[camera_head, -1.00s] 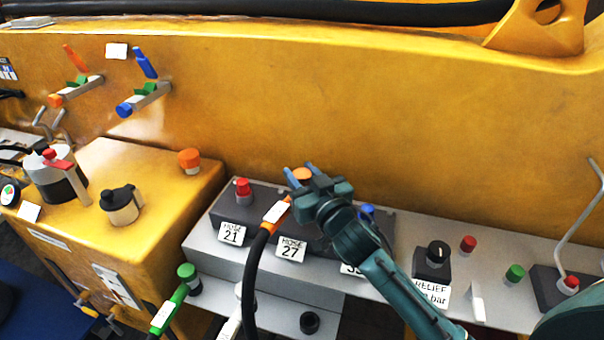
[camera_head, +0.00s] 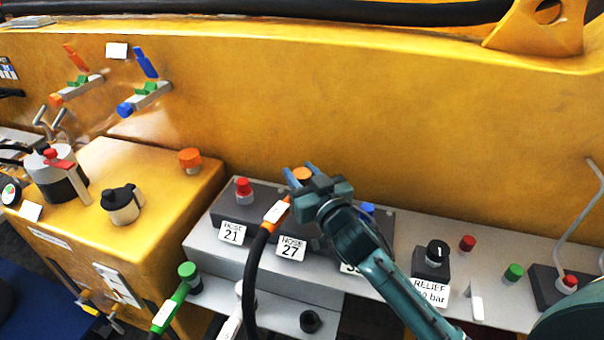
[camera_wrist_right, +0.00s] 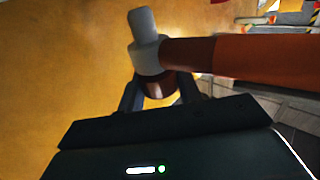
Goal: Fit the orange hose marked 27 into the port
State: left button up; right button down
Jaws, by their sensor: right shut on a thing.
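The orange hose end (camera_head: 274,213) carries a white tag, and its black hose hangs down over the panel's front edge. My right gripper (camera_head: 301,173) is over the block behind the HOSE 27 label (camera_head: 290,249), its two blue fingers on either side of the orange cap (camera_head: 302,174) at the hose's end. In the right wrist view, the fingers are shut on this round part; a bare grey nozzle (camera_wrist_right: 146,40) sticks out beyond it, and the orange sleeve (camera_wrist_right: 265,56) runs off right. The port itself is hidden by my gripper and arm. My left gripper is not in view.
A red-capped fitting (camera_head: 243,188) stands by the HOSE 21 label (camera_head: 231,232); a blue one (camera_head: 367,209) is right of my arm. A black relief knob (camera_head: 435,256) is further right. The yellow wall (camera_head: 400,120) rises close behind. A green hose end (camera_head: 168,310) lies lower left.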

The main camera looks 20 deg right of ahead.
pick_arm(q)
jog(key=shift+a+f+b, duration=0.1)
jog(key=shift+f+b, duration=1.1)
pick_arm(e)
jog(key=shift+f, duration=1.7)
jog(key=c, duration=1.2)
grip_release()
jog(key=o, duration=0.3)
jog(key=shift+f, duration=0.1)
jog(key=shift+s, duration=0.1)
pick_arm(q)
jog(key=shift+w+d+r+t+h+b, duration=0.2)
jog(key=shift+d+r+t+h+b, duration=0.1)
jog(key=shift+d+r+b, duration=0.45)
pick_arm(e)
jog(key=s, duration=0.4)
jog(key=s+d, duration=0.1)
jog(key=s, duration=0.3)
jog(key=s+d, duration=0.1)
jog(key=s, duration=0.3)
jog(key=shift+s+d, duration=0.15)
jog(key=shift+s, duration=0.25)
